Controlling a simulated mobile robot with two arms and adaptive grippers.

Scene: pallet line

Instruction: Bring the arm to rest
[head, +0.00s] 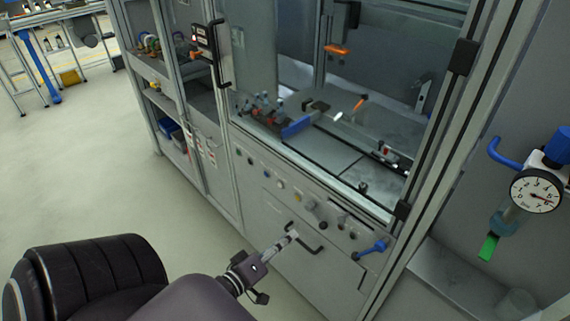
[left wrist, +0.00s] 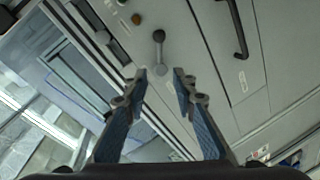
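My left arm comes in from the bottom of the head view, and its left gripper (head: 250,274) is in front of the lower grey panel of the machine. In the left wrist view, the two fingers of the left gripper (left wrist: 160,74) stand apart with nothing held between them. A grey lever with a round knob (left wrist: 159,37) is on the panel just beyond the fingertips. A grey lever also shows close to the gripper in the head view (head: 277,245). Whether the fingers touch it cannot be told. My right gripper is not in view.
A black bar handle (head: 305,240) is beside the lever, and a blue handle (head: 372,247) is farther right. A pressure gauge (head: 536,190) is at the right edge. Shelves (head: 165,105) stand left of the machine. The floor (head: 90,180) at left is clear.

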